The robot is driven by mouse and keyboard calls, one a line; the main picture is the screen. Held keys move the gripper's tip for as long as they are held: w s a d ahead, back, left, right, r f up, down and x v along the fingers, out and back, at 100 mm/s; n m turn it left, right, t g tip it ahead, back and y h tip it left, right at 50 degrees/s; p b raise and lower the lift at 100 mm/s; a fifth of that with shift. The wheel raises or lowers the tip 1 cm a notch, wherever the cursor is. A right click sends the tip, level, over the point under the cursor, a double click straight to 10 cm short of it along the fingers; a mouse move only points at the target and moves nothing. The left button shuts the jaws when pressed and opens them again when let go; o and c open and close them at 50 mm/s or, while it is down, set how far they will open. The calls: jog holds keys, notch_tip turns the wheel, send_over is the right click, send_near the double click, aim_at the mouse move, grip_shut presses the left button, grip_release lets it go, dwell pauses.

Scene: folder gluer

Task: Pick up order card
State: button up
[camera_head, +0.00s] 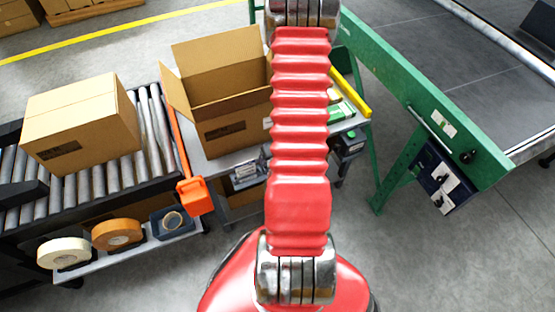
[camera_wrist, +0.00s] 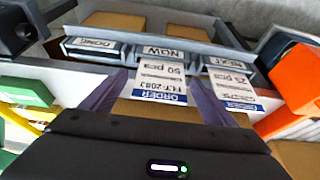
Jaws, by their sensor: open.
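A white order card (camera_wrist: 158,82) with a blue band and the print "ORDER FLT-208J 50 pcs" shows in the wrist view. It stands in the middle slot, marked "NOW", of a grey rack (camera_wrist: 185,47). My gripper (camera_wrist: 157,84) is open, with one finger on each side of this card; I cannot tell whether either touches it. A second order card (camera_wrist: 235,88), reading "25 pcs", is in the slot to the right, just outside the right finger. The left slot shows only its label. In the head view my arm hides the gripper.
An orange object (camera_wrist: 297,78) is close on the right in the wrist view, with green and white items (camera_wrist: 28,92) on the left. The head view shows an open carton (camera_head: 225,85), a roller conveyor (camera_head: 150,130), tape rolls (camera_head: 117,234) and a green machine frame (camera_head: 420,90).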

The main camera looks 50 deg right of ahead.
jog(key=shift+c, duration=0.5)
jog(key=c, duration=1)
jog(key=shift+o, duration=0.2)
jog(key=shift+r, duration=0.15)
notch_tip(320, 180, up, 18)
dwell(1.4)
dwell(0.6)
